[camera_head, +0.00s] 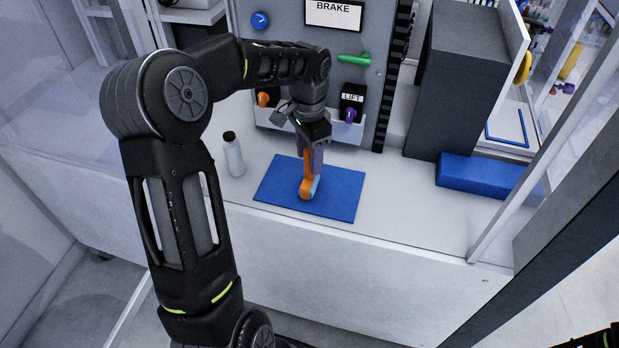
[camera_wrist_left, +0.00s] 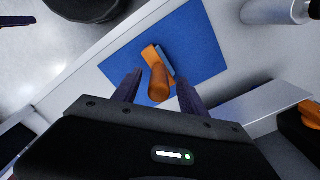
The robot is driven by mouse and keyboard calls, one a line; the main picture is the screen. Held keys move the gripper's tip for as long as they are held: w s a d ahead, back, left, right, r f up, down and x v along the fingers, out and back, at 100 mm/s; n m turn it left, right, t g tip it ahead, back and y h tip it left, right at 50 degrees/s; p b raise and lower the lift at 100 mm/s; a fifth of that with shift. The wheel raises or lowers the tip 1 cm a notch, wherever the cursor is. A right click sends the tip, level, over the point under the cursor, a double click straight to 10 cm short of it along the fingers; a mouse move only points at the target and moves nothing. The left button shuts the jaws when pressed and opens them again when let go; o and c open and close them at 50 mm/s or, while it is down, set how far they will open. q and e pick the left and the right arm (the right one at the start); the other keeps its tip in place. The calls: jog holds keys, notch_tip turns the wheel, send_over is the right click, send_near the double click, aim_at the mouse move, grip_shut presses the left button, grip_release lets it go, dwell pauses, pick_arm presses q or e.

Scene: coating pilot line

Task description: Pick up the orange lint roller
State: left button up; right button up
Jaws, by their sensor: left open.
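The orange lint roller (camera_head: 306,189) is on the blue mat (camera_head: 341,192) on the white bench, with a pale blue-grey part at its right side. My left gripper (camera_head: 310,163) is directly above it, pointing down, and hides part of it. In the left wrist view, the roller (camera_wrist_left: 158,83) has its orange handle end towards the camera, between the two open fingers of my left gripper (camera_wrist_left: 154,92). I cannot tell whether the fingers touch it. My right gripper is not in view.
A white bottle (camera_head: 233,156) stands left of the mat. Behind is a grey panel with a green handle (camera_head: 354,58), a purple knob (camera_head: 349,115) and an orange knob (camera_head: 263,98). A blue block (camera_head: 487,177) lies to the right. Bench between mat and block is clear.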

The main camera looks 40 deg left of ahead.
aim_at(309, 171)
pick_arm(q)
notch_tip(309, 171, down, 4)
jog(key=shift+d+r, duration=0.1)
jog(key=shift+r, duration=0.15)
jog(key=shift+c, duration=0.3)
grip_shut()
dwell(0.5)
